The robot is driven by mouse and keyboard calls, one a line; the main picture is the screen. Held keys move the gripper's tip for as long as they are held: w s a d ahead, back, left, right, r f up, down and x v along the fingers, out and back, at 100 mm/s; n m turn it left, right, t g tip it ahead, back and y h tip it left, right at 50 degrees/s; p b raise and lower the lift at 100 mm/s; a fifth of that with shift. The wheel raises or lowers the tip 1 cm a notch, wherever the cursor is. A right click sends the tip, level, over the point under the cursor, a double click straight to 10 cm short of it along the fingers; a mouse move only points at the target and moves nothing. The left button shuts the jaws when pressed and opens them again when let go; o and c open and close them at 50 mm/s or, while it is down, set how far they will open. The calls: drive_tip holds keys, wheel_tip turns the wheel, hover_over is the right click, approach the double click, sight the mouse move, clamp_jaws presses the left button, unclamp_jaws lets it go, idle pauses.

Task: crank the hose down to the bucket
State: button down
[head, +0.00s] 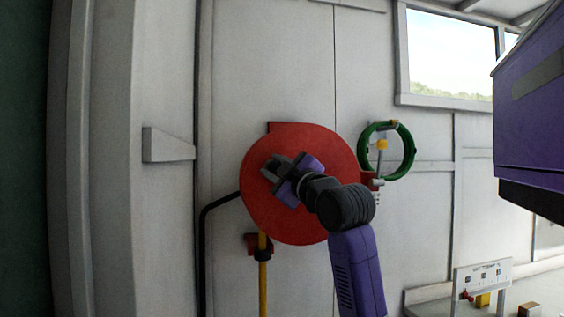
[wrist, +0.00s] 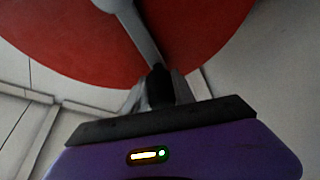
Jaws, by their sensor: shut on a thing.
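A round red hose reel (head: 315,225) is fixed to the pale wall in the middle of the head view. Its red face also fills the top of the wrist view (wrist: 60,45). A grey crank arm (wrist: 141,36) crosses that face and ends at a dark handle (wrist: 158,82). My gripper (head: 272,174) is in front of the reel's left part, its fingers shut on the dark handle, as the wrist view (wrist: 160,92) shows. In the head view my gripper hides the crank. A yellow hose (head: 263,282) hangs straight down below the reel. Its lower end and the bucket are out of view.
A green ring-shaped coil (head: 408,152) hangs on the wall to the right of the reel. A black pipe (head: 203,255) runs down the wall at left. A white panel (head: 483,276) stands on a surface at lower right. A window (head: 450,55) is at upper right.

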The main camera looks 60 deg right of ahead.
sight(257, 190)
drive_tip(key=f+n, duration=0.1)
drive_tip(key=f+n+y, duration=0.1)
drive_tip(key=f+n+b, duration=0.1)
drive_tip(key=shift+w+a, duration=0.3)
drive_tip(key=shift+w, duration=0.1)
drive_tip(key=shift+w+a+f+n+g+y+b, duration=0.1)
drive_tip(key=shift+f+n+g+y+b, duration=0.25)
drive_tip(key=shift+f+n, duration=0.6)
drive_tip(key=shift+f+n+g+y+b, duration=0.25)
drive_tip(key=shift+f+n+y, duration=0.3)
drive_tip(key=shift+n, duration=0.6)
drive_tip(key=shift+f, duration=0.15)
drive_tip(key=c, duration=1.1)
unclamp_jaws()
drive_tip(key=shift+o, duration=0.2)
drive_tip(key=b+v, duration=0.1)
drive_tip(key=v, duration=0.6)
drive_tip(key=shift+s+a+b, duration=0.2)
drive_tip(key=shift+s+b, duration=0.15)
drive_tip(key=shift+b, duration=0.05)
